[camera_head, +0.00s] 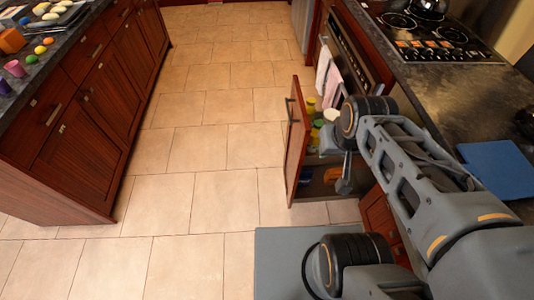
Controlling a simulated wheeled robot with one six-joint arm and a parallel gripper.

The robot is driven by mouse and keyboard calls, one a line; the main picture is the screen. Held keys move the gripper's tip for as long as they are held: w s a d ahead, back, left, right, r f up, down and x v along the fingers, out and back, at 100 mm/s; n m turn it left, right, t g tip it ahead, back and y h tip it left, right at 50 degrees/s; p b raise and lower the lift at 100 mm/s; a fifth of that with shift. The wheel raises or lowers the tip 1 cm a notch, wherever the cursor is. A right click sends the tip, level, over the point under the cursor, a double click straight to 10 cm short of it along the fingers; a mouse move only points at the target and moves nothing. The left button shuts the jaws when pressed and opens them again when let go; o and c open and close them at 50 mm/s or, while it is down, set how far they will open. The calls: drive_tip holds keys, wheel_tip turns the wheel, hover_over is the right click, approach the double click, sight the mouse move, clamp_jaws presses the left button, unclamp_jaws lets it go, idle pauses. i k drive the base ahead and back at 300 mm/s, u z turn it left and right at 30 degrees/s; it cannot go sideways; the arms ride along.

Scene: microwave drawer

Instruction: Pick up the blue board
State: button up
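The blue board (497,168) lies flat on the dark countertop at the right of the view, partly behind my arm. My gripper (343,184) hangs over the pulled-out drawer, left of the board and well apart from it. The gripper is small and partly hidden by my arm's wrist, so I cannot tell whether its fingers are open or shut. I see nothing held in it.
The pulled-out drawer (296,142) holds jars and juts into the aisle under my gripper. A stove (425,35) with a kettle is at the back right. An island (90,110) stands left. The tiled floor (195,140) between is clear.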

sight(500, 166)
drive_tip(key=u, duration=0.15)
drive_tip(key=i, duration=0.5)
drive_tip(key=z, duration=0.05)
drive_tip(key=k, duration=0.5)
drive_tip(key=u, duration=1.05)
drive_tip(key=i, duration=0.4)
drive_tip(key=z, duration=2.45)
